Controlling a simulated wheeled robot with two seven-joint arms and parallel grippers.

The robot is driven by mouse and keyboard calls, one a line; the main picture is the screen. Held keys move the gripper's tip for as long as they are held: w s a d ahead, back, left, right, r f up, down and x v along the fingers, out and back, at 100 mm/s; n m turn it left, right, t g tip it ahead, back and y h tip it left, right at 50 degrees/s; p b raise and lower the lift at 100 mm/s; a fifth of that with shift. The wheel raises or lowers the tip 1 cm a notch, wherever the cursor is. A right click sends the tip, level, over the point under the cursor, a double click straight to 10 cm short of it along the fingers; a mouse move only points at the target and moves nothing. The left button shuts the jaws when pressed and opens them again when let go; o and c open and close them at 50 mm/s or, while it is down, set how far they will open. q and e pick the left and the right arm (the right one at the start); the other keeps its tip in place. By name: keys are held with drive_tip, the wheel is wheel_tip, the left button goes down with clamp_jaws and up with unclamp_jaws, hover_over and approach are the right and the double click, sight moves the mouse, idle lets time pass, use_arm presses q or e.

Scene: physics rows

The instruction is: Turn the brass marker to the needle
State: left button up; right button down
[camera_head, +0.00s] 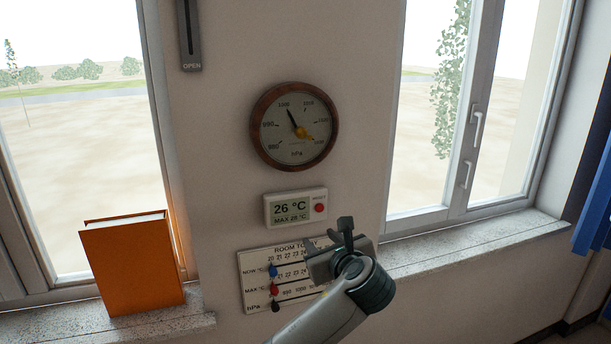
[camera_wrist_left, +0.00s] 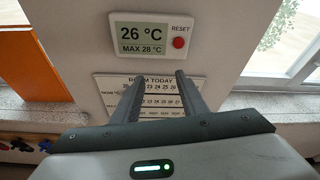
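A round barometer (camera_head: 258,141) with a wooden rim hangs on the wall between the windows. Its dark needle (camera_head: 291,116) points up and slightly left. The brass marker (camera_head: 304,133) sits at the dial's centre, its pointer toward the lower right, well away from the needle. My left gripper (camera_head: 345,228) is below and right of the barometer, in front of the room board. In the left wrist view the two fingers of this gripper (camera_wrist_left: 158,82) stand apart with nothing between them. The barometer is outside the left wrist view. My right gripper is not in view.
A thermometer display (camera_head: 267,213) reading 26 °C, with a red reset button (camera_head: 319,208), is under the barometer. The room board (camera_head: 252,287) with coloured sliders hangs below. An orange book (camera_head: 133,268) stands on the left sill. The wall around the barometer is clear.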

use_arm(q)
drive_tip(key=s+d+r+m+t+y+p, duration=0.1)
drive_tip(key=s+r, duration=0.4)
drive_tip(key=r, duration=0.6)
drive_tip(key=s+r+m+t+p, duration=0.1)
drive_tip(key=s+r, duration=0.4)
drive_tip(key=r, duration=0.6)
drive_tip(key=shift+s+d+r+m+t+y, duration=0.25)
drive_tip(key=shift+d+m+t+y, duration=0.2)
drive_tip(key=shift+m, duration=0.25)
drive_tip(key=shift+a, duration=0.1)
drive_tip(key=shift+w, duration=0.1)
approach(302, 134)
drive_tip(key=x, duration=0.7)
drive_tip(key=shift+w+a, duration=0.1)
drive_tip(key=shift+w, duration=0.15)
